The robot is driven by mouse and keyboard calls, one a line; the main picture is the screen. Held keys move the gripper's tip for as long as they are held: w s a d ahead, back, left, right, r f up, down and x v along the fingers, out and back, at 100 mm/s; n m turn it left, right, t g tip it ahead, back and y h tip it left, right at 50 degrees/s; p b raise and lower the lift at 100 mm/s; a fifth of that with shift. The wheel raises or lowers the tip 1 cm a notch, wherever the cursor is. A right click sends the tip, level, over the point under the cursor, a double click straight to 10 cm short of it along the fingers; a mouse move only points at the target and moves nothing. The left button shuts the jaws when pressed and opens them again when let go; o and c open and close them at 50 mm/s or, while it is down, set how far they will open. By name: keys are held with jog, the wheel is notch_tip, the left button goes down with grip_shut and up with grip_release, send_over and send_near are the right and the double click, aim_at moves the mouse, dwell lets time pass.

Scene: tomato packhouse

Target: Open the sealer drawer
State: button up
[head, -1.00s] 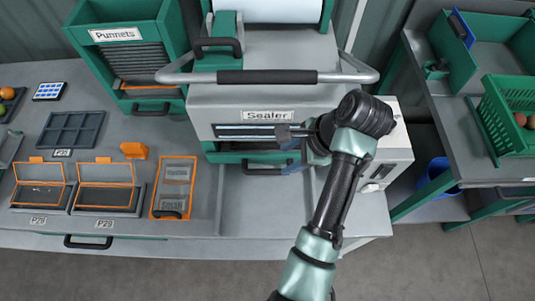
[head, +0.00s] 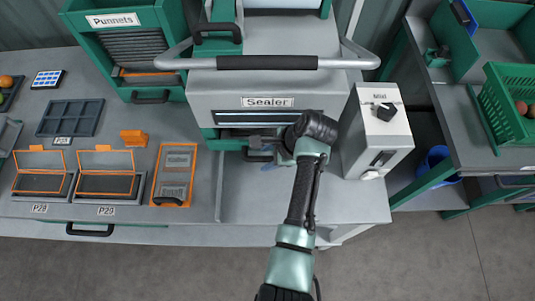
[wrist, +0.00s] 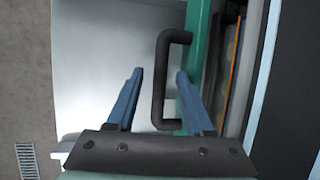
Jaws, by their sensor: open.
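The sealer (head: 300,88) is a grey machine at the middle of the bench in the head view. Its drawer has a green front (head: 232,144), low under the sealer label, with a black bar handle (head: 258,156). The handle (wrist: 158,85) and green front (wrist: 195,50) also show in the wrist view. My gripper (head: 268,148) is at the handle. In the wrist view my gripper (wrist: 159,74) is open, its blue fingers on either side of the handle bar, with gaps showing. Nothing is gripped.
A black crossbar (head: 267,62) spans the sealer's front above the drawer. A white control box (head: 380,135) with a dial stands at the right. Orange-framed trays (head: 110,184) lie at the left. The bench top (head: 300,208) in front of the drawer is clear.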

grip_shut()
dwell(1.3)
